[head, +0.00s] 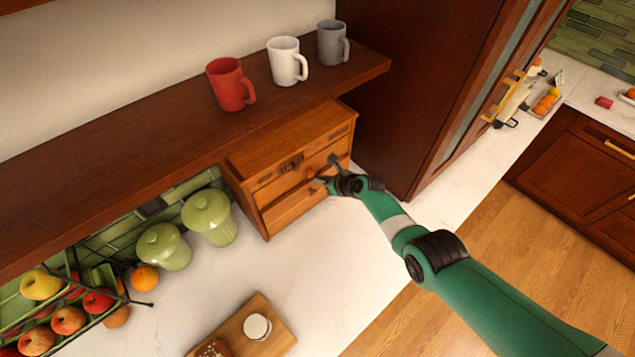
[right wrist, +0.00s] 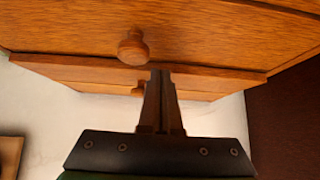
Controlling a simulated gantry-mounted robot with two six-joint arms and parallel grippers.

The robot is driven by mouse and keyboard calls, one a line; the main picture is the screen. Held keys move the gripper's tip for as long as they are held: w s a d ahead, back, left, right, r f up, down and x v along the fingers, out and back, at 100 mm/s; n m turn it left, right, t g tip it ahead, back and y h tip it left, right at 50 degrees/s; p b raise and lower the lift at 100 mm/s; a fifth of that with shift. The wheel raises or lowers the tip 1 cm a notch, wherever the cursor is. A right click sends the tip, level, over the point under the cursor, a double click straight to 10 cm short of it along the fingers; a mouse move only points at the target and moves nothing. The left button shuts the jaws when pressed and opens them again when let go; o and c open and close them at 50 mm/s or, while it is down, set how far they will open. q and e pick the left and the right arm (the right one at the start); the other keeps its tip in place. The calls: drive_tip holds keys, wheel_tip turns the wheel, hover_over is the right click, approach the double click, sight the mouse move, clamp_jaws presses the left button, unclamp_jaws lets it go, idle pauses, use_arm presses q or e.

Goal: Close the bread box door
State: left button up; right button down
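The bread box (head: 290,136) is a wooden box on the white counter, partly below the dark shelf. Its front has an upper panel and a lower panel. The right wrist view shows the upper panel (right wrist: 215,45) with a round wooden knob (right wrist: 133,47), and part of another knob lower down. I cannot tell exactly how far the door stands open. My right gripper (head: 325,176) is at the right part of the front. In the wrist view, its fingers (right wrist: 161,78) are together with nothing visible between them, tips at the panel's lower edge; contact is unclear. My left gripper is out of view.
Red (head: 230,85), white (head: 287,61) and grey (head: 332,42) mugs stand on the shelf (head: 130,135) above the box. Green canisters (head: 209,217), a fruit rack (head: 66,316) and a cutting board (head: 276,343) are left and front. A tall cabinet (head: 410,85) stands right.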

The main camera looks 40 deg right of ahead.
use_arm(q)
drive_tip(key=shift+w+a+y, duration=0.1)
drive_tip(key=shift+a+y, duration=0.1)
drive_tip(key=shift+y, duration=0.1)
use_arm(e)
drive_tip(key=shift+w, duration=0.45)
drive_tip(key=shift+g, duration=0.3)
